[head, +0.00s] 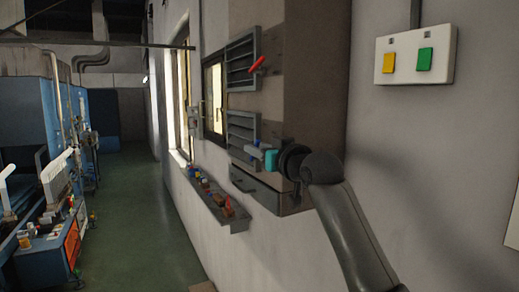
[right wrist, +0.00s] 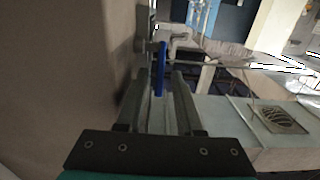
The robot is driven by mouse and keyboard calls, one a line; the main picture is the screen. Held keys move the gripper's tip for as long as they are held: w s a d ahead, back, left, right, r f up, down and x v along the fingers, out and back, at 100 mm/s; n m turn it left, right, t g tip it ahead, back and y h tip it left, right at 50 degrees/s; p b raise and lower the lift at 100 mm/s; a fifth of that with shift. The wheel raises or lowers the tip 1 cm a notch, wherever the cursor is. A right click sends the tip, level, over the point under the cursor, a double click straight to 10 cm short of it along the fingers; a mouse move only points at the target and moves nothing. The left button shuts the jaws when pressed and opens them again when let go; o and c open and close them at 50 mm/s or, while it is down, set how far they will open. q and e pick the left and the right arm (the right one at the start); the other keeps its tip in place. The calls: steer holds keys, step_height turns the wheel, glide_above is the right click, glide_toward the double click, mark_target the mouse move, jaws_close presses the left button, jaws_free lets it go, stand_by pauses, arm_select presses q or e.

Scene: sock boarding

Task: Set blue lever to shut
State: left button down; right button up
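The blue lever (right wrist: 162,66) shows in the right wrist view as a narrow blue bar, just ahead of my right gripper (right wrist: 161,76). Its near end appears between the two fingertips, with gaps on both sides. The fingers are apart and hold nothing. In the head view my right gripper (head: 251,151) reaches in from the right, in front of the lower louvred grey panel (head: 241,126). My left gripper is in neither view.
A red lever (head: 257,64) sticks out at the upper louvred panel (head: 241,50). Below is a wall tray (head: 213,203) with several small items. A switch box (head: 416,54) with yellow and green buttons is at upper right. The green floor (head: 140,225) at left is clear.

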jaws_close()
steer(key=shift+r, duration=0.1)
stand_by(0.3)
steer(key=shift+w+r+g, duration=0.2)
steer(key=shift+r+g, duration=0.1)
steer(key=shift+g, duration=0.4)
steer(key=shift+w+a+r+g+h, duration=0.15)
steer(key=shift+w+g+h, duration=0.15)
steer(key=shift+g, duration=0.3)
steer(key=shift+w+a+r+g+h, duration=0.15)
steer(key=shift+g+h, duration=0.25)
steer(key=shift+g, duration=0.2)
steer(key=shift+o, duration=0.8)
jaws_free()
